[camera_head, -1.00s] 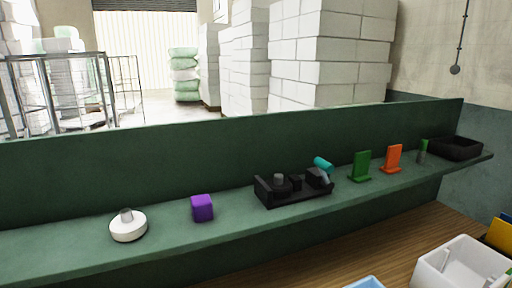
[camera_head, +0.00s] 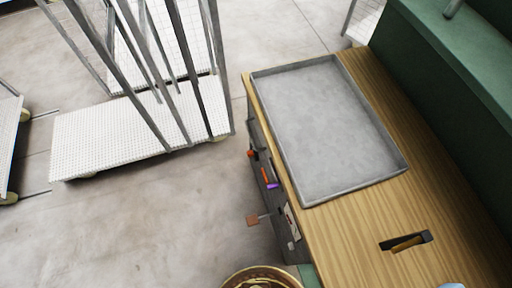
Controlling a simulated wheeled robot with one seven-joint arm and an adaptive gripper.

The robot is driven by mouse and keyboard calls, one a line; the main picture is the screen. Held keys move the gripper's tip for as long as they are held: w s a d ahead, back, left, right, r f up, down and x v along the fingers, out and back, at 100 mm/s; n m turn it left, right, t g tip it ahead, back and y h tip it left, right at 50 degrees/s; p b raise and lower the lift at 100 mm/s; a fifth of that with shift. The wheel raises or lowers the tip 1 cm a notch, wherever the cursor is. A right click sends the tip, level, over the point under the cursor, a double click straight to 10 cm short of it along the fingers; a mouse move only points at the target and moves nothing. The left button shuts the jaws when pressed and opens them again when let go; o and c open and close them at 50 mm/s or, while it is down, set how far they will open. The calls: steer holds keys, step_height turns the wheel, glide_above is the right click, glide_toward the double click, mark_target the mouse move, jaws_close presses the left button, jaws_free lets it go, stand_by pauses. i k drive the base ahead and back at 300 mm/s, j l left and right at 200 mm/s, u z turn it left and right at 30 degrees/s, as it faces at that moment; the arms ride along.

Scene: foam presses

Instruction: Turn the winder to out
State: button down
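I cannot tell for sure which part is the winder. A black recess (camera_head: 426,237) in the bench top holds a brown bar-like handle (camera_head: 406,243). Any marking for "out" is too small to read.
A shallow grey tray (camera_head: 325,125) lies on the bench top. A green ledge (camera_head: 470,60) runs along the right. White mesh trolleys (camera_head: 125,130) with metal posts stand at left. A round brown-rimmed thing (camera_head: 237,279) is at the bottom edge. Concrete floor between is clear.

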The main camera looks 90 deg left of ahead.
mark_target(253, 153)
steer(key=u, duration=3.1)
steer(key=i+j+z, duration=0.25)
steer(key=i+j, duration=0.45)
